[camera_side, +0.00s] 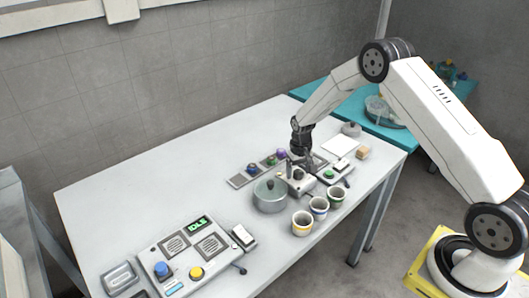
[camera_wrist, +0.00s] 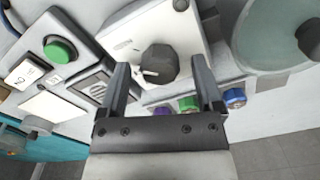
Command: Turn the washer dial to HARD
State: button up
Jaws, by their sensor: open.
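The dial (camera_wrist: 158,64) is a dark, many-sided knob with a pale pointer mark, seen in the wrist view. It sits on a white box (camera_wrist: 125,42); the printing there is too small to read, so I cannot tell its setting. My gripper (camera_wrist: 160,72) is open, with one finger on each side of the dial in the picture; I see no clear contact. In the side view my gripper (camera_side: 302,160) points down over the white box (camera_side: 301,186), and the dial is largely hidden there.
A lidded grey-green pot (camera_side: 270,197) stands close left of the box, with several cups (camera_side: 302,224) in front. A green button (camera_wrist: 60,50) is on a neighbouring panel. Coloured knobs (camera_side: 252,168) stand behind. A control panel (camera_side: 182,262) reading IDLE is at front left. The table's back left is clear.

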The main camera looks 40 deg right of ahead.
aim_at(299, 172)
jog(key=shift+r, duration=3.8)
jog(key=shift+s, duration=0.1)
jog(key=shift+s+a+r, duration=0.25)
jog(key=shift+a+r, duration=0.15)
jog(key=shift+r, duration=0.05)
jog(key=s+a+r+n+t, duration=0.1)
jog(key=s+a+r, duration=0.1)
jog(key=s+a, duration=0.2)
jog(key=s+a+r+n, duration=0.1)
jog(key=s+a+r, duration=0.2)
jog(key=s, duration=0.7)
jog(key=s+a+r+n+t, duration=0.1)
jog(key=s+a+r+n, duration=0.1)
jog(key=s+a, duration=0.2)
jog(key=s, duration=0.3)
jog(key=shift+s+a+r+t, duration=0.15)
jog(key=shift+a+r+t, duration=0.15)
jog(key=shift+r, duration=0.05)
